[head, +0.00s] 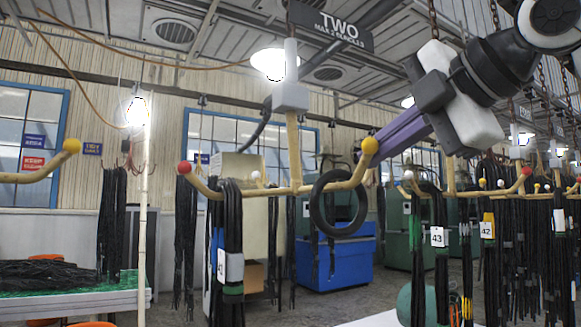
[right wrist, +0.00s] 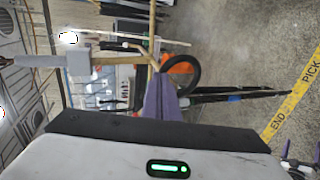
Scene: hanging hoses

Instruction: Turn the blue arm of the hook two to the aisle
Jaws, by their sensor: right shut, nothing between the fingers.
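Hook two hangs under the sign "TWO" (head: 330,27). Its wooden post (head: 294,150) comes down from a pale block (head: 290,97) and carries curved wooden arms. One arm ends in a red ball (head: 184,167), one in a yellow ball (head: 370,146), and a pale ball (head: 256,175) shows behind. I see no blue-tipped arm; it may be hidden. A black hose ring (head: 316,213) hangs on the yellow-tipped arm. My right gripper (head: 372,152), with purple fingers, is shut and empty close by the yellow ball; contact cannot be told. In the right wrist view its fingers (right wrist: 160,90) point toward the hook.
Black hoses tagged 41 (head: 221,262) hang under the red-tipped side. Tagged bundles 43 (head: 437,237) and 42 (head: 487,230) hang at the right. Another yellow-tipped arm (head: 72,146) juts in from the left. Yellow floor marking (right wrist: 293,100) shows in the wrist view.

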